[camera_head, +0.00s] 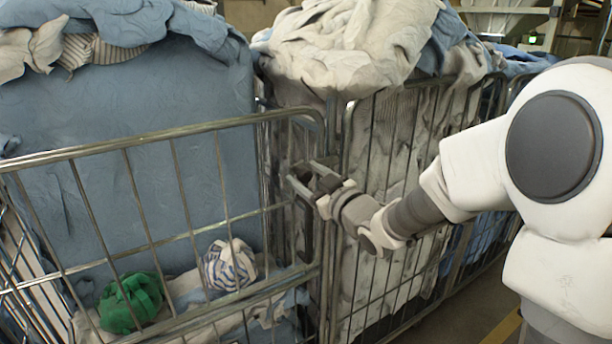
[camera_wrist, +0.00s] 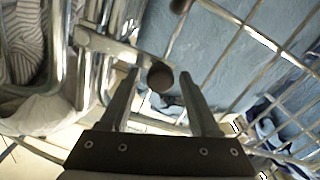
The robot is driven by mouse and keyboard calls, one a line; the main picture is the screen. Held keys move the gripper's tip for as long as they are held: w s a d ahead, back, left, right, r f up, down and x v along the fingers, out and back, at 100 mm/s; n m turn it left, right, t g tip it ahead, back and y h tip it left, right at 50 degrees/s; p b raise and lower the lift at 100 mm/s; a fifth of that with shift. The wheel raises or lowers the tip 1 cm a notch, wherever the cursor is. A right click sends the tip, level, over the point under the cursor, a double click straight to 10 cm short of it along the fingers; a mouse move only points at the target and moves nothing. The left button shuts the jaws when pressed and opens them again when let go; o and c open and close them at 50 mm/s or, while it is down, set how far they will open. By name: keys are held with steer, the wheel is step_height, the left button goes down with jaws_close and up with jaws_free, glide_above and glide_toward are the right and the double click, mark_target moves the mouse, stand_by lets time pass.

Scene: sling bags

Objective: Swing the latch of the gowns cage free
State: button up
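A metal latch (camera_wrist: 115,47) with a dark round knob (camera_wrist: 160,76) shows in the wrist view, on the tube frame at the cage's edge. My gripper (camera_wrist: 160,72) is open, one finger on each side of the knob; I cannot tell whether either touches it. In the head view my gripper (camera_head: 303,180) is at the corner posts between two wire cages and covers most of the latch. The left cage (camera_head: 150,245) holds blue fabric; the right cage (camera_head: 395,270) holds white and grey fabric. No label shows which one is the gowns cage.
A green bundle (camera_head: 130,302) and a striped bundle (camera_head: 230,265) lie low in the left cage. Fabric (camera_head: 345,45) piles above the right cage's rim. Wire bars stand close around my gripper. Bare floor (camera_head: 470,305) shows at lower right.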

jaws_close()
stand_by(1.2)
